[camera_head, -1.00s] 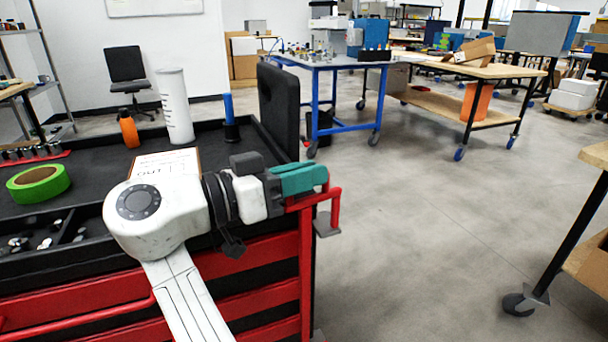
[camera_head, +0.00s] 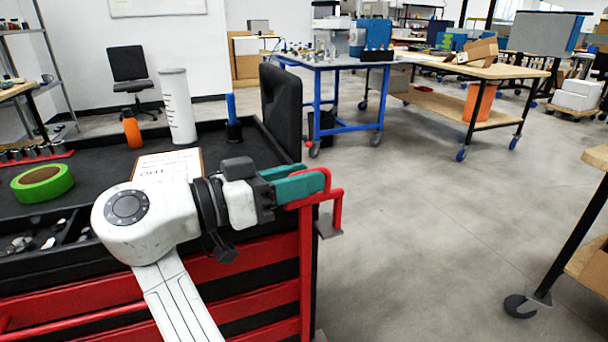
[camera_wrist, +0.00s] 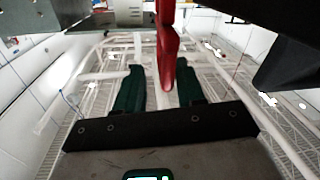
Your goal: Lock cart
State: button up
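The cart is red and black with drawers (camera_head: 255,268) and stands at the left in the head view. A red bent bar (camera_head: 337,203) with a small grey plate under it sticks out at its right corner. My gripper (camera_head: 312,184) has teal fingers and is at this bar, level with its top. In the wrist view the two green fingers (camera_wrist: 160,85) are spread apart, and the red bar (camera_wrist: 167,55) shows between and beyond them. I cannot tell whether either finger touches the bar.
On the cart top are green tape (camera_head: 42,182), a clipboard (camera_head: 168,166), a white cylinder (camera_head: 178,106) and an orange bottle (camera_head: 132,132). A black upright panel (camera_head: 281,108) stands at its back right. Floor to the right is clear up to a wheeled table (camera_head: 560,235).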

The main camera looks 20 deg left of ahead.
jog(key=p+v, duration=0.1)
jog(key=v, duration=0.8)
jog(key=shift+s+a, duration=0.15)
jog(key=shift+a, duration=0.05)
